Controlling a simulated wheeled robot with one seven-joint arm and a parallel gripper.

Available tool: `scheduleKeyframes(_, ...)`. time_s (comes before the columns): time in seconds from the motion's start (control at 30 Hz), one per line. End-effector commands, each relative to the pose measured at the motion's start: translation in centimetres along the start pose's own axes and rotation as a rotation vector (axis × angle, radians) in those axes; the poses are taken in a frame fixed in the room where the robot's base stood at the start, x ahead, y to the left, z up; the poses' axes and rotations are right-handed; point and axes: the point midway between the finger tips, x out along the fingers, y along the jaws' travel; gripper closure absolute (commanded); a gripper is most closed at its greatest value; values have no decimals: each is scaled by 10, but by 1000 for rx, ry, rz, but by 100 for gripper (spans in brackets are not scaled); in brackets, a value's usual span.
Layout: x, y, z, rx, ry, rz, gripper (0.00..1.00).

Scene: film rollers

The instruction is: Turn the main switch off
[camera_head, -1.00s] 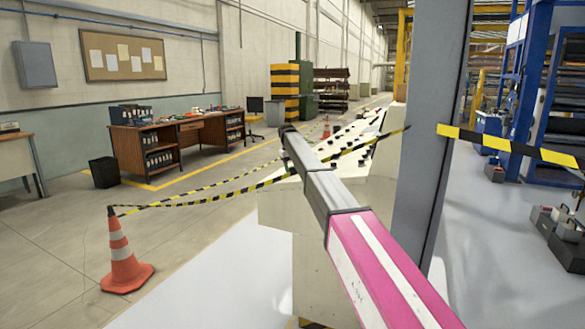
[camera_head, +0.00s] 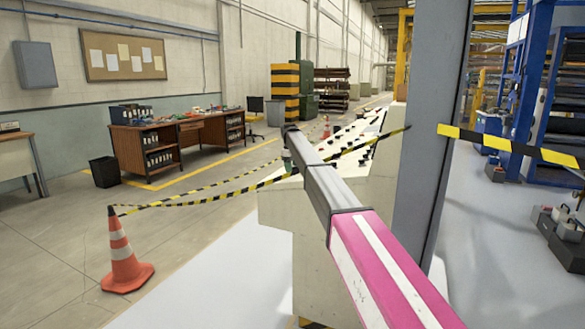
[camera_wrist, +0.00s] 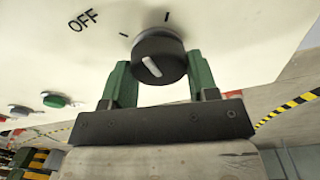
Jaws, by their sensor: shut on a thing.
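In the wrist view a round black switch knob (camera_wrist: 158,57) stands on a pale panel (camera_wrist: 215,35). A white line on its face slants up and left, roughly in line with the short tick nearer the "OFF" lettering (camera_wrist: 83,20). Another tick sits above the knob, slightly right. The green fingers of my gripper (camera_wrist: 160,66) are on both sides of the knob, shut on it. In the head view my pink and grey arm reaches over the pale console (camera_head: 275,225); the knob cannot be made out there.
A green button (camera_wrist: 55,100) and a red one lie left of the knob. Striped tape (camera_head: 205,190) runs from a traffic cone (camera_head: 122,262) across the console. A grey post (camera_head: 425,150) stands close to my arm's right.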

Motion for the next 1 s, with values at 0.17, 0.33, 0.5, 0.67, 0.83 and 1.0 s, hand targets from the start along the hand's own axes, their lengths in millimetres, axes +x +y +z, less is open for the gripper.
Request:
scheduleKeyframes(0.17, 0, 0, 0, -165, -1, -27, 70)
scheduleKeyframes(0.33, 0, -1, 0, -312, -1, -50, 70)
scheduleKeyframes(0.5, 0, -1, 0, -436, 0, -69, 70)
scheduleKeyframes(0.67, 0, -2, 1, -522, -1, -83, 70)
scheduleKeyframes(0.83, 0, -2, 1, -581, -1, -92, 70)
scheduleKeyframes(1.0, 0, -2, 1, -608, -2, -96, 70)
